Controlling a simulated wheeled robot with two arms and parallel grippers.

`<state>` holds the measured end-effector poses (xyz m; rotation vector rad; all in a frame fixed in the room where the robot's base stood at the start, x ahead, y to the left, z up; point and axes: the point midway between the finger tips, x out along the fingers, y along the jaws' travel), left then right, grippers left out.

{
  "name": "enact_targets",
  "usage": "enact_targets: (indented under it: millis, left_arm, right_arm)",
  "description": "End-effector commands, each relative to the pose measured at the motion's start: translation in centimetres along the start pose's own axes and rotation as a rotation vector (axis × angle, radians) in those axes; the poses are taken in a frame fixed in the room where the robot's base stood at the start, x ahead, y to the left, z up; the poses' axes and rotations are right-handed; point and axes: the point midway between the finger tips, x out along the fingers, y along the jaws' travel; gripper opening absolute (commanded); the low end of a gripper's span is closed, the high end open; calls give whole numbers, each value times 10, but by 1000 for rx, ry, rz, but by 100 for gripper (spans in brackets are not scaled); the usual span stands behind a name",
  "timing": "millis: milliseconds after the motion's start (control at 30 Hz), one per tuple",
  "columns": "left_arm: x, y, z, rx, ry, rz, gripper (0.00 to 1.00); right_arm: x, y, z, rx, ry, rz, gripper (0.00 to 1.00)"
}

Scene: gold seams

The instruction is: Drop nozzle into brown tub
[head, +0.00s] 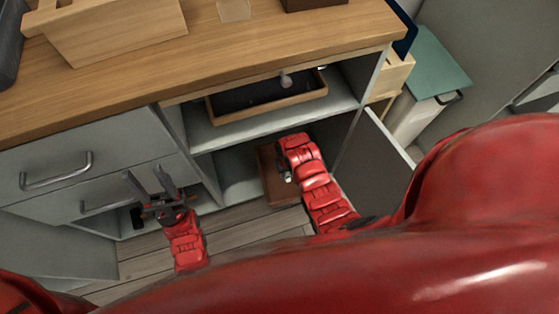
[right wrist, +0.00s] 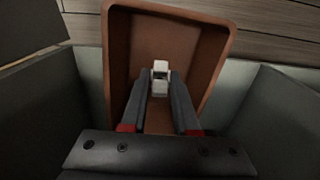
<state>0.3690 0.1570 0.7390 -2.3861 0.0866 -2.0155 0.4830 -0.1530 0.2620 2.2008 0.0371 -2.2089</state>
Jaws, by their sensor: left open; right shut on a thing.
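The brown tub (head: 283,194) stands in the low open compartment of the cabinet, partly hidden by my right arm. It also shows in the right wrist view (right wrist: 195,42), with its inside facing the camera. My right gripper (head: 286,177) is at the tub, and its fingers are shut on the small white nozzle (right wrist: 160,86). In the right wrist view the nozzle appears in front of the tub's inside, between the fingertips. Its exact height over the tub floor cannot be told. My left gripper (head: 147,175) is open and empty, in front of the drawers.
A dark-lined wooden tray (head: 215,116) sits on the shelf above the tub. A cabinet door (head: 372,168) stands open to the right. Drawer handles (head: 57,171) stick out at left. A wooden box (head: 115,35) stands on the counter (head: 220,52).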

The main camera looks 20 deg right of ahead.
Motion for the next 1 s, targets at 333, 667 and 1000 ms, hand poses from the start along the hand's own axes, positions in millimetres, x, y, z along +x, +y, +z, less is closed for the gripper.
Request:
enact_targets:
  millis: [333,667,1000]
  left_arm:
    - [-16,1,3,0,0,0,50]
    - [-28,1,5,0,0,0,50]
    - [-32,2,5,0,0,0,50]
  right_arm:
    - [47,-1,1,1,1,0,0]
    - [85,-1,2,1,-2,0,0]
    - [101,-1,0,1,2,0,0]
